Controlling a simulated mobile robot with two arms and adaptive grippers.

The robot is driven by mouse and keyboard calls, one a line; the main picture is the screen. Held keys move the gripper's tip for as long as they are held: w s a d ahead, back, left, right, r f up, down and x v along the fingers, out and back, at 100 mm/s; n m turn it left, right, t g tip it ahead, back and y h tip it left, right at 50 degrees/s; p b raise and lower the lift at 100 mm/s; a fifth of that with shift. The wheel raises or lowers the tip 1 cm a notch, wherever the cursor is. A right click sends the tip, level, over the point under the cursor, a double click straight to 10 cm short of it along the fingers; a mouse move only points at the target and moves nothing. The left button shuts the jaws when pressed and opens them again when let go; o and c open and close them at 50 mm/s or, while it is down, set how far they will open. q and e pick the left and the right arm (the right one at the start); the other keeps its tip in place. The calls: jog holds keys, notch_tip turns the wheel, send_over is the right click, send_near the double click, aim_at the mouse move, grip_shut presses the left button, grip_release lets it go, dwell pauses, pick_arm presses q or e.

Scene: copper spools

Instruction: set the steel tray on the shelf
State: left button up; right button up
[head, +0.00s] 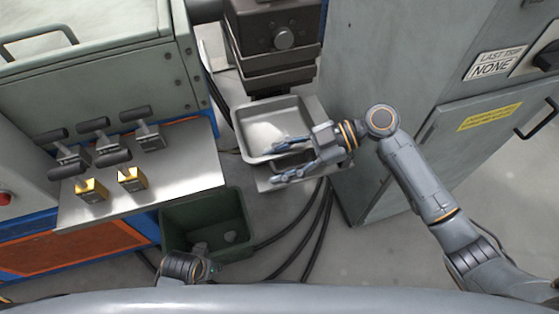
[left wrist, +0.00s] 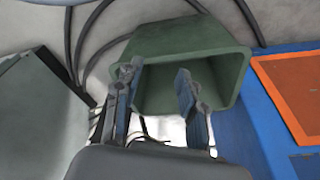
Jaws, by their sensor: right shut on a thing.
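The steel tray (head: 241,128) is a shallow open metal pan, seen in the head view below the dark machine head. It looks empty. My right gripper (head: 282,160) is shut on its near wall, with one finger inside the tray and one outside. A flat steel ledge (head: 264,186) shows just under and in front of the tray; I cannot tell whether they touch. Another steel shelf (head: 190,178) at the left carries several black-handled tools. My left gripper (left wrist: 157,92) is open and empty in the left wrist view, by a green bin.
The green bin (head: 172,224) stands on the floor below the left shelf; it also shows in the left wrist view (left wrist: 205,38). Black cables (head: 300,235) run across the floor beside it. A grey cabinet (head: 375,60) stands at the right. The machine head (head: 272,55) overhangs the tray's far side.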

aim_at(310, 158)
jog(key=shift+s+f, duration=0.15)
jog(key=shift+f, duration=0.25)
jog(key=shift+s+f+b, duration=0.1)
jog(key=shift+f+b, duration=0.15)
jog(key=shift+b, duration=0.2)
jog(key=o, duration=1.5)
jog(key=shift+c, duration=0.2)
pick_arm(q)
jog(key=r, duration=0.2)
jog(key=shift+w+r, duration=0.25)
jog(key=shift+r, duration=0.15)
pick_arm(e)
jog(key=shift+r+p, duration=0.6)
jog(key=shift+p, duration=0.2)
jog(key=v, duration=0.7)
jog(key=shift+w, duration=0.25)
pick_arm(q)
jog(key=f, duration=0.4)
jog(key=shift+s+a, duration=0.1)
jog(key=shift+s, duration=0.1)
pick_arm(e)
jog(key=shift+w+d+r, duration=0.1)
jog(key=shift+d+r, duration=0.1)
jog(key=shift+r, duration=0.05)
